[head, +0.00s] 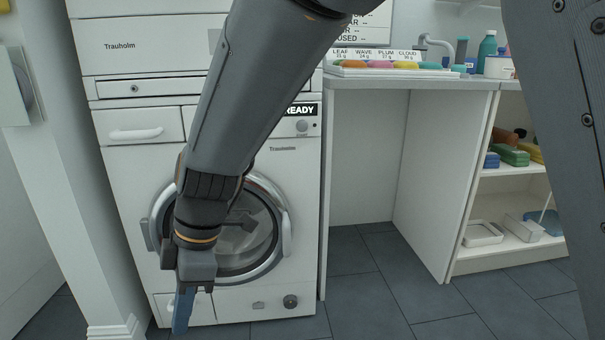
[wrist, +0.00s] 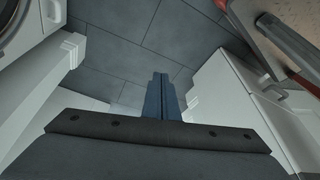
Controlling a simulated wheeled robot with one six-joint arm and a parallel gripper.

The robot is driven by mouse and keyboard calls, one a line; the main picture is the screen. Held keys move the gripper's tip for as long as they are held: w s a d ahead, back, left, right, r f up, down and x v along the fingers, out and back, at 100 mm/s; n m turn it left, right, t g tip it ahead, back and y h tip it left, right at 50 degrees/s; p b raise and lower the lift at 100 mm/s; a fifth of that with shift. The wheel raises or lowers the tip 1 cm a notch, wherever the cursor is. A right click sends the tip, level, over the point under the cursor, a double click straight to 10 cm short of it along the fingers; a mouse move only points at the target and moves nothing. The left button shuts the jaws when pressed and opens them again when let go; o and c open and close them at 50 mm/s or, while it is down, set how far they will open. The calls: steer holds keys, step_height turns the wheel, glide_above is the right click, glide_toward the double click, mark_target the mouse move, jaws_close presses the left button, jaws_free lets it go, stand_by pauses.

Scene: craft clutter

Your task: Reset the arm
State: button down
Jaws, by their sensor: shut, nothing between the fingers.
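My gripper (head: 182,312) hangs low at the end of my grey arm in the head view, in front of the lower part of a white washing machine (head: 290,190). Its blue-grey fingers point down at the floor and are together, with nothing between them. In the wrist view the shut fingers (wrist: 160,95) show at the middle, above grey floor tiles. My arm crosses the machine's front and hides part of its round door (head: 285,225).
A white counter (head: 420,83) with a tray of colored pieces (head: 390,66) stands to the right. Below it is an open recess. Shelves (head: 505,180) with boxes are further right. A white post (head: 85,150) stands at left. Tiled floor (head: 370,290) is clear in front.

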steer(key=s+d+r+m+t+h, duration=0.1)
steer(key=s+d+r+m, duration=0.2)
steer(key=d+m, duration=0.7)
steer(key=s+d+r+m+t, duration=0.1)
steer(key=s+d+r+m, duration=0.25)
steer(key=d+m, duration=0.55)
steer(key=d+r+m+h+p, duration=0.1)
steer(key=d+r+m+p, duration=0.1)
steer(key=d+r+p, duration=0.9)
steer(key=d+r+m+h+p, duration=0.1)
steer(key=d+r+m+p, duration=0.2)
steer(key=d+r+p, duration=0.9)
step_height(320, 180, up, 4)
steer(key=p, duration=1.3)
steer(key=shift+s+f, duration=0.25)
steer(key=shift+s, duration=0.05)
